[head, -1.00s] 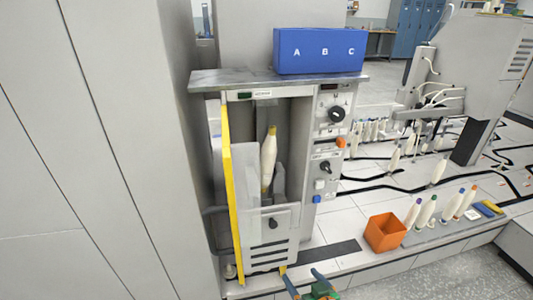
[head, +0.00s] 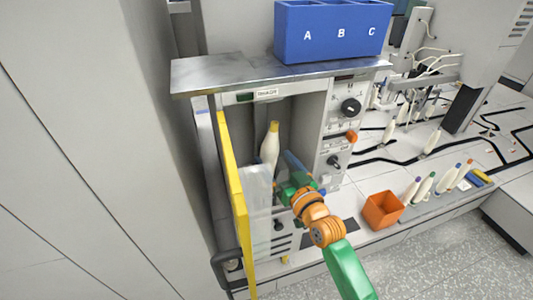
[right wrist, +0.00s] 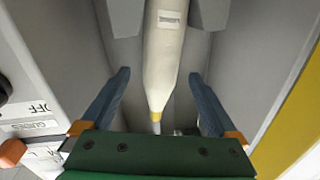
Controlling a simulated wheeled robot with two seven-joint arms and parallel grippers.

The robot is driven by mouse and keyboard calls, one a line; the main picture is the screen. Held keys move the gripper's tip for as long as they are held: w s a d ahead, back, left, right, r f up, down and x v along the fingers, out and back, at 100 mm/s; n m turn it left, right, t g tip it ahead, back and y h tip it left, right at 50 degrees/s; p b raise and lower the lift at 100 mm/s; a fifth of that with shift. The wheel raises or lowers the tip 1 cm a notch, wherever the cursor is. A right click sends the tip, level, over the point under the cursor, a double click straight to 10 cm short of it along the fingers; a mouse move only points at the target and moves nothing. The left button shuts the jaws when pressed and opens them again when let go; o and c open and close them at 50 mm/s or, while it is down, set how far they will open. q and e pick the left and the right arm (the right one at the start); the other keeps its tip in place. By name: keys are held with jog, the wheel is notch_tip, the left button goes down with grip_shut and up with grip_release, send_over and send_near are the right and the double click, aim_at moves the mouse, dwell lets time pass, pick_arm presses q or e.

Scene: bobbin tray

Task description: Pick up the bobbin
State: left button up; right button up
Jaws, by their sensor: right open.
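A white bobbin with a yellow tip (head: 270,146) stands upright inside the open bay of the grey machine. My right gripper (head: 283,158) is at the bay, close to the right of the bobbin. In the right wrist view the bobbin (right wrist: 163,60) runs down the middle, between the two blue fingers of the right gripper (right wrist: 161,82). The fingers are spread, with a gap on each side of the bobbin. The bobbin's lower part is hidden in the head view by the clear panel and the bay front. My left gripper is not in view.
The yellow-edged door (head: 236,200) stands open at the left of the bay. The control panel (head: 343,130) with knobs borders it on the right. A blue A-B-C box (head: 330,50) sits on top. An orange bin (head: 383,210) and several bobbins stand to the right.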

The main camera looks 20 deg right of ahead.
aim_at(272, 134)
jog(key=w, duration=0.4)
jog(key=shift+a+f, duration=0.35)
jog(key=shift+a, duration=0.05)
jog(key=shift+r, duration=0.1)
jog(key=shift+s, duration=0.15)
jog(key=c, duration=0.3)
grip_shut()
jog(key=r, duration=0.4)
jog(key=s+r+p, duration=0.1)
jog(key=r, duration=0.2)
jog(key=shift+d, duration=0.25)
jog(key=s+d, duration=0.3)
jog(key=s, duration=0.6)
jog(key=s+d+p, duration=0.1)
jog(key=s+d, duration=0.2)
jog(key=s, duration=0.6)
jog(key=shift+w, duration=0.1)
